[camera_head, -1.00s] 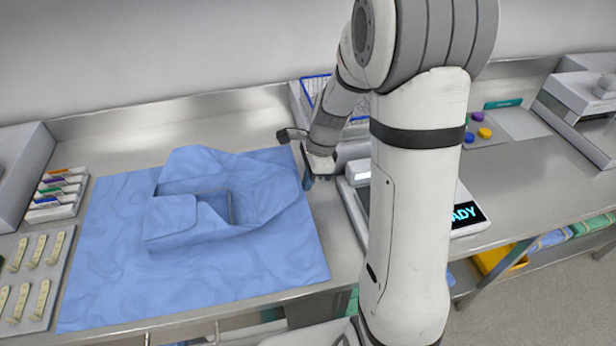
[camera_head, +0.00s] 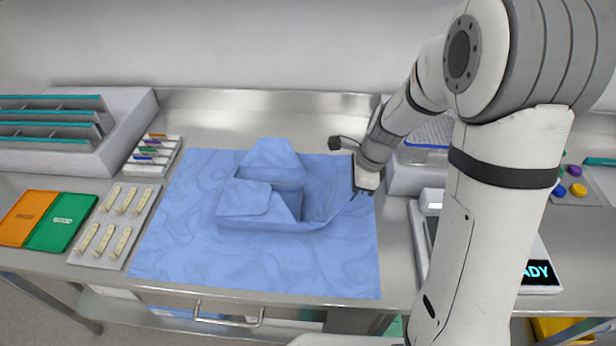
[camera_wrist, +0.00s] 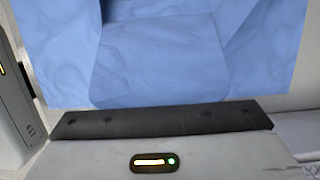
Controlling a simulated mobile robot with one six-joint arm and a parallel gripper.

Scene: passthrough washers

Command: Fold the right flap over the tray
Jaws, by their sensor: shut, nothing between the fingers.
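A blue wrap (camera_head: 330,265) lies spread on the steel counter, with a tray in its middle. The wrap covers most of the tray, and a dark opening (camera_head: 288,194) shows on its right side. A rounded fold (camera_head: 245,198) lies over the tray's left part, and the back flap (camera_head: 271,156) stands up behind it. The right flap (camera_head: 325,200) spreads out to the right of the tray, toward my gripper (camera_head: 361,194). My gripper is shut and empty at the wrap's right edge, close to the flap's outer end; contact is unclear.
A scale-like device with a lit display (camera_head: 538,271) stands right of the wrap, partly behind my arm. A wire basket (camera_head: 428,132) is behind my gripper. A strip tray (camera_head: 117,222), a small card rack (camera_head: 154,153) and orange and green folders (camera_head: 60,222) are on the left.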

